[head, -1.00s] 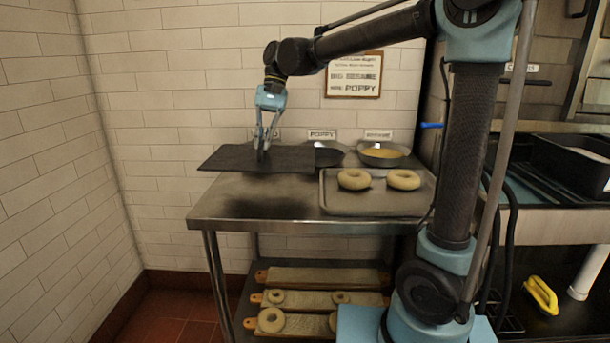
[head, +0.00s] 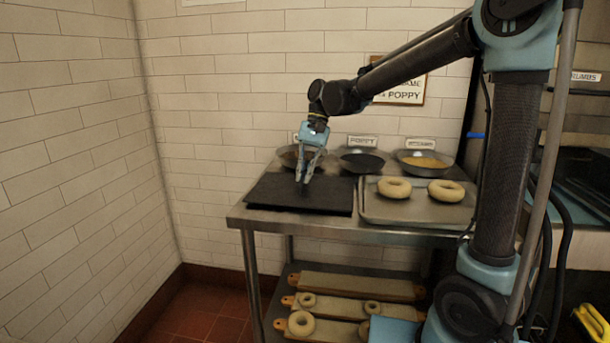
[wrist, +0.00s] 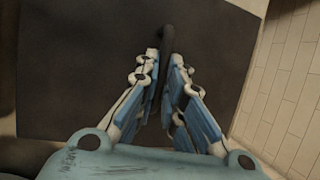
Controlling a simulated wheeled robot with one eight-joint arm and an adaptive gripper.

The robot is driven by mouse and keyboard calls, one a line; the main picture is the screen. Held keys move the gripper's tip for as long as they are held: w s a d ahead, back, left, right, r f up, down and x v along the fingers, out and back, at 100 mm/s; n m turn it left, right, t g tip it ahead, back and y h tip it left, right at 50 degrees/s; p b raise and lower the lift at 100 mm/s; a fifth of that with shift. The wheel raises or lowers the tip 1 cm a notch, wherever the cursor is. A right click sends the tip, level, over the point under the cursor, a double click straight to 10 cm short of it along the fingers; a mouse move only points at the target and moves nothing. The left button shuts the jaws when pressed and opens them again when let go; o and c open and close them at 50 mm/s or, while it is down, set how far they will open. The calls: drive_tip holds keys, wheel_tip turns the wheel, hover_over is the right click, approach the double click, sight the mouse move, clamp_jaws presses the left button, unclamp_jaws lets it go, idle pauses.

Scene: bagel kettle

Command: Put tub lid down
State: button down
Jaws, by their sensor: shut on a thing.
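The tub lid (head: 335,196) is a flat black rectangular sheet with a small upright handle. In the head view it lies level at the left end of the steel table, at or very close to the tabletop; a thin gap cannot be ruled out. My gripper (head: 303,180) points down over the lid's middle and is shut on its handle. In the wrist view the lid (wrist: 75,75) fills most of the picture, and the dark handle (wrist: 167,40) sits between my fingertips (wrist: 167,62).
A tray (head: 385,214) with two bagels lies right of the lid. Three round pans stand behind, one with dark poppy (head: 361,162), one with pale seeds (head: 425,162). The table's front edge (head: 300,224) is close to the lid. Bagel boards (head: 355,287) sit on the lower shelf.

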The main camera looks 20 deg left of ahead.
drive_tip(key=c, duration=1.7)
unclamp_jaws()
drive_tip(key=v, duration=1.2)
drive_tip(key=shift+s, duration=0.1)
